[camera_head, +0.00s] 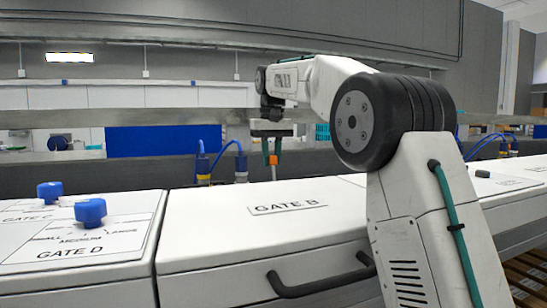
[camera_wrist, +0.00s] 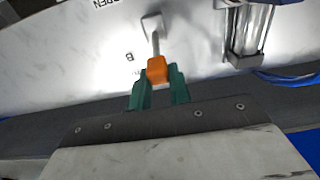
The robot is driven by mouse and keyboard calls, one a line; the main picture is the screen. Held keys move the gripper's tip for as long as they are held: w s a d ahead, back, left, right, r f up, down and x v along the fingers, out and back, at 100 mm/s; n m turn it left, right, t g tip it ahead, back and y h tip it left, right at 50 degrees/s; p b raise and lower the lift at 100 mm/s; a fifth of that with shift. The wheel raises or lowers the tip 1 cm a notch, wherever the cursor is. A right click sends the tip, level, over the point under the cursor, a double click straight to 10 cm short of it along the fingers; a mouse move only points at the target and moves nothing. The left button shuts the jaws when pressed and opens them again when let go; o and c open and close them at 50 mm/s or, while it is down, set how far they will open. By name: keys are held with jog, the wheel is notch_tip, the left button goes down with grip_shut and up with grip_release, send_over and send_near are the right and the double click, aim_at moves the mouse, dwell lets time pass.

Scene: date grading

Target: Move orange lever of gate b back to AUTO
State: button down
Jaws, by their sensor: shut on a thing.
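The orange lever of gate B shows in the wrist view as an orange knob (camera_wrist: 157,69) on a thin metal stem. The stem runs up to a pivot on a pale panel marked with a "B" and partly cropped lettering. My gripper (camera_wrist: 160,78) has its two green fingers closed on either side of the orange knob. In the head view my gripper (camera_head: 272,150) hangs behind the GATE B cover, with the orange knob (camera_head: 273,160) between its fingertips. The AUTO marking cannot be read in either view.
The white GATE B cover (camera_head: 230,225) with a black handle (camera_head: 320,287) lies in front. Blue knobs (camera_head: 90,212) stand on the GATE D panel at left. A metal cylinder (camera_wrist: 248,35) and blue tubing (camera_wrist: 285,78) are close right of the lever.

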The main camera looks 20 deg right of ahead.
jog(key=c, duration=1.3)
grip_release()
jog(key=shift+r, duration=0.1)
jog(key=shift+w+r, duration=0.1)
jog(key=shift+r, duration=0.15)
jog(key=shift+s+r, duration=0.2)
jog(key=shift+r, duration=0.55)
jog(key=shift+s+r, duration=0.2)
jog(key=shift+r, duration=0.55)
jog(key=s, duration=0.5)
jog(key=s+a+r, duration=0.1)
jog(key=s, duration=0.9)
jog(key=shift+s+a+r, duration=0.15)
jog(key=shift+a, duration=0.05)
